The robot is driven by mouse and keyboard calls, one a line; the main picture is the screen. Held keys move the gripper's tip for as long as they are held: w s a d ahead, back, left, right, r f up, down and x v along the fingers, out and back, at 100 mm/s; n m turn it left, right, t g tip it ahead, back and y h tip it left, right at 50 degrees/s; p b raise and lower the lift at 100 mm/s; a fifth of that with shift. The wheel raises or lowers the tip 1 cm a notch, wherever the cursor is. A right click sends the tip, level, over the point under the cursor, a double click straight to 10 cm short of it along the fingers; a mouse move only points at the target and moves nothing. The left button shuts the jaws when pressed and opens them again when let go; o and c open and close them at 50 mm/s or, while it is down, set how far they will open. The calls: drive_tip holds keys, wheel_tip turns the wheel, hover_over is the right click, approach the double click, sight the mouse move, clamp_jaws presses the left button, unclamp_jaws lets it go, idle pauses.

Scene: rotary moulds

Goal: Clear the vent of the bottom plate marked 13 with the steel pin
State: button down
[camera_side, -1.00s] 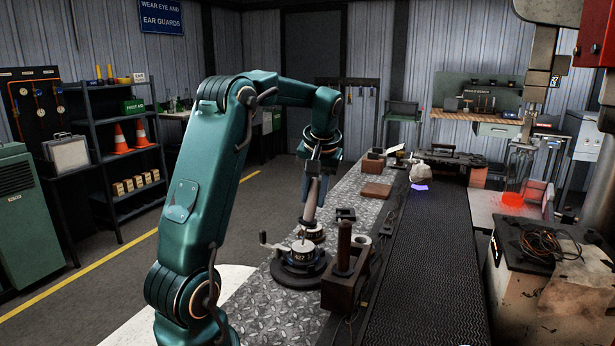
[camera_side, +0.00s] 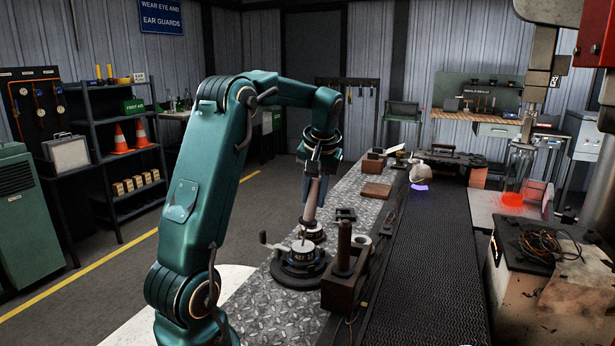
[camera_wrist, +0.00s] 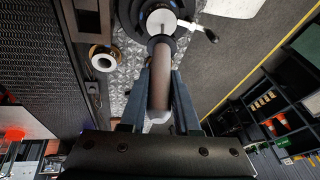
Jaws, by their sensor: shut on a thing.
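My gripper (camera_side: 315,172) is shut on the brownish, tapered handle of the steel pin (camera_side: 313,196), which points down and slightly left. In the wrist view, the handle (camera_wrist: 160,88) lies between the two fingers of my gripper (camera_wrist: 160,92), with a dark collar beyond them. The pin's lower end is over the round dark mould table (camera_side: 297,272). Two round metal bottom plates sit there: a front one (camera_side: 301,252) with numbers on its side, and one behind it (camera_side: 313,233). The numbers are too small to read surely. I cannot tell whether the tip touches a plate.
A crank handle (camera_side: 275,244) sticks out left of the mould table. A brown block with an upright post (camera_side: 343,270) stands close on the right, with a pale ring (camera_side: 361,241) behind it. The dark conveyor (camera_side: 428,265) runs further right. A brown slab (camera_side: 376,192) lies behind.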

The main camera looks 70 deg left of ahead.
drive_tip(key=shift+r, duration=3.5)
drive_tip(key=shift+w+d, duration=0.1)
drive_tip(key=shift+d, duration=0.1)
drive_tip(key=w+d+m+t, duration=0.1)
drive_tip(key=w+d+m, duration=0.2)
drive_tip(key=d, duration=0.4)
drive_tip(key=w+d+m+t, duration=0.1)
drive_tip(key=w+d+m, duration=0.1)
drive_tip(key=d, duration=0.5)
drive_tip(key=s+d+f+m+t+h, duration=0.1)
drive_tip(key=s+d+f+m+h, duration=0.1)
drive_tip(key=s+d+f+m, duration=0.3)
drive_tip(key=s+d, duration=0.1)
drive_tip(key=d, duration=0.3)
drive_tip(key=shift+s+f, duration=0.3)
drive_tip(key=shift+s, duration=0.05)
